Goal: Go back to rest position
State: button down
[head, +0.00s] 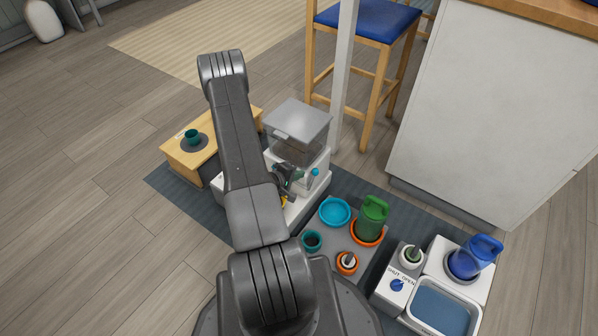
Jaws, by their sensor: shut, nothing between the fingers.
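My arm reaches up and away from the bottom centre of the head view. My gripper (287,183) is partly hidden behind my arm, low in front of the feeder. It is shut and empty. The feeder (298,122) has a clear grey-lidded hopper on a white base. A small teal knob (315,172) shows at its right side. A bit of yellow shows by the gripper, too small to make out.
A wooden bench (190,163) holds a teal cup (192,136). A grey tray (330,245) holds a blue bowl (335,211), a green jug (373,215) and small cups. A stool (370,20) and white counter (490,100) stand behind.

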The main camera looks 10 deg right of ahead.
jog(key=p+v, duration=0.2)
jog(key=v, duration=0.5)
jog(key=shift+s+r, duration=0.2)
jog(key=shift+r, duration=0.35)
